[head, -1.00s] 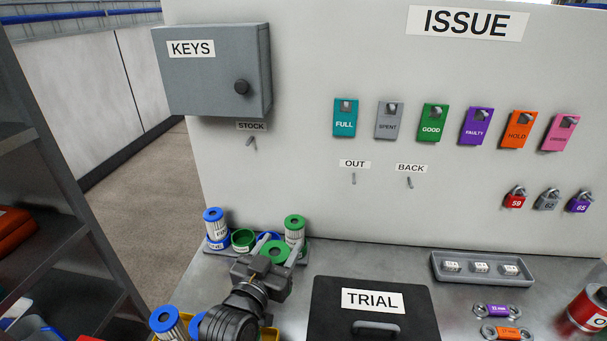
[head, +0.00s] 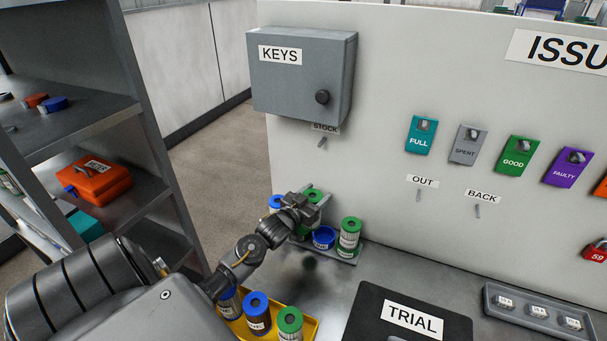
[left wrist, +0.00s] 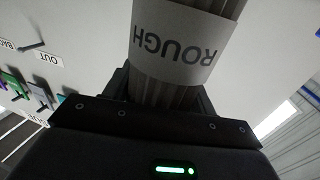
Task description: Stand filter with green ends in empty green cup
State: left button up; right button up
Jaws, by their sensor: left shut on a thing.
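My left gripper (head: 312,208) is shut on a filter with a green end (head: 312,194), above the left part of the grey rack (head: 345,257). In the left wrist view the held filter (left wrist: 172,45) is a pleated grey cylinder with a white band reading ROUGH. My right gripper is out of view.
A yellow bin (head: 313,328) in front holds blue- and green-ended filters. A black TRIAL lid (head: 375,320) lies at the right. The wall panel (head: 385,110) rises close behind the rack.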

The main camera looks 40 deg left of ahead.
pick_arm(q)
jog(key=a+r, duration=0.1)
jog(key=a, duration=0.5)
jog(key=shift+y, duration=0.3)
jog(key=f+b, duration=0.2)
jog(key=f, duration=0.1)
jog(key=f+b, duration=0.1)
jog(key=f, duration=0.1)
jog(key=shift+w+d+f+b, duration=0.2)
jog(key=shift+w+d+b, duration=0.05)
jog(key=shift+w+b, duration=0.15)
jog(key=shift+f+n, duration=0.25)
jog(key=shift+n, duration=0.05)
dwell(0.4)
jog(key=shift+f, duration=0.45)
dwell(0.3)
jog(key=shift+s+d+f+b, duration=0.1)
jog(key=shift+d+f+b, duration=0.1)
jog(key=shift+b, duration=0.1)
